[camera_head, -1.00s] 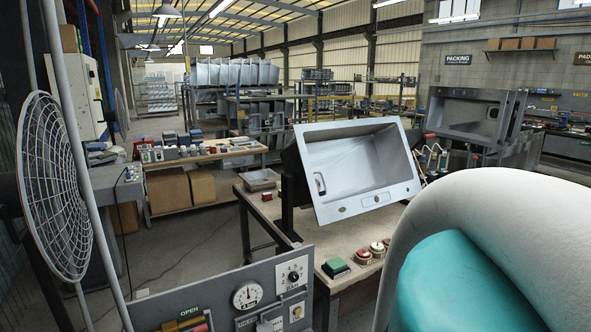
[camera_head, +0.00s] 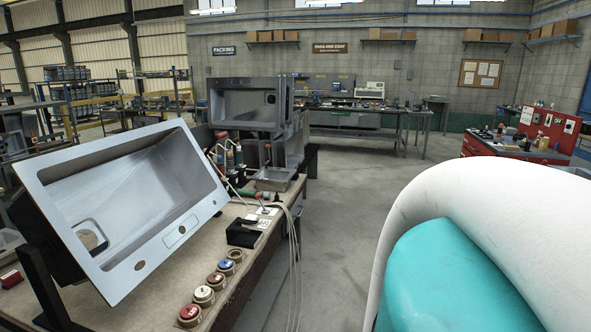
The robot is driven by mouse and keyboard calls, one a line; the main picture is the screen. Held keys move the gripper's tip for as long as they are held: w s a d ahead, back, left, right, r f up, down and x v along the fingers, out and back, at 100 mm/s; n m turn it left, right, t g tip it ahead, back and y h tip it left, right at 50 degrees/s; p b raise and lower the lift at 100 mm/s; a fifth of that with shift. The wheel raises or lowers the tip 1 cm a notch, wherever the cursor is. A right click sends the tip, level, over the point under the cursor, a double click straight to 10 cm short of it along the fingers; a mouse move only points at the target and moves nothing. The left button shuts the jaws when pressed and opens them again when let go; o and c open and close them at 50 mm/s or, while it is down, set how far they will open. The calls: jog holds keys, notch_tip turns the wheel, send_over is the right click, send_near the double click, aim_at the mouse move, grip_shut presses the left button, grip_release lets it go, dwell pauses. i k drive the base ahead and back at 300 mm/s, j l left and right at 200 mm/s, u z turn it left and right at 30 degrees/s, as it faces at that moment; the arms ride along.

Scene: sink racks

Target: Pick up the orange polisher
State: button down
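I cannot make out a clearly orange polisher. Several upright hand tools with red and green parts (camera_head: 238,156) stand on the workbench (camera_head: 262,250) just behind the tilted sink, too small to tell apart. Another tool with a green and red body (camera_head: 256,196) lies near them on the bench, with pale hoses or cables hanging over the edge beside it. My gripper is not in view; only a large white and teal part of my arm fills the lower right.
A steel sink (camera_head: 150,180) is tilted on a black stand on the bench. Several round discs (camera_head: 203,295) lie along the bench's front edge. A second sink (camera_head: 245,98) stands further back. Open grey floor (camera_head: 345,220) lies right of the bench. A red cabinet (camera_head: 490,147) stands far right.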

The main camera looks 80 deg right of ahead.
aim_at(220, 166)
jog(key=z, duration=1.75)
jog(key=i+l, duration=0.4)
jog(key=i+l+u, duration=0.1)
jog(key=i+l, duration=0.3)
jog(key=i+l+u, duration=0.1)
jog(key=i+l, duration=0.25)
jog(key=l, duration=0.15)
jog(key=i+l, duration=0.4)
jog(key=i+l+u, duration=0.1)
jog(key=i+l, duration=0.25)
jog(key=l, duration=0.25)
jog(key=i+l, duration=0.35)
jog(key=l, duration=0.15)
jog(key=i+j, duration=0.25)
jog(key=i, duration=0.2)
jog(key=j+u, duration=0.05)
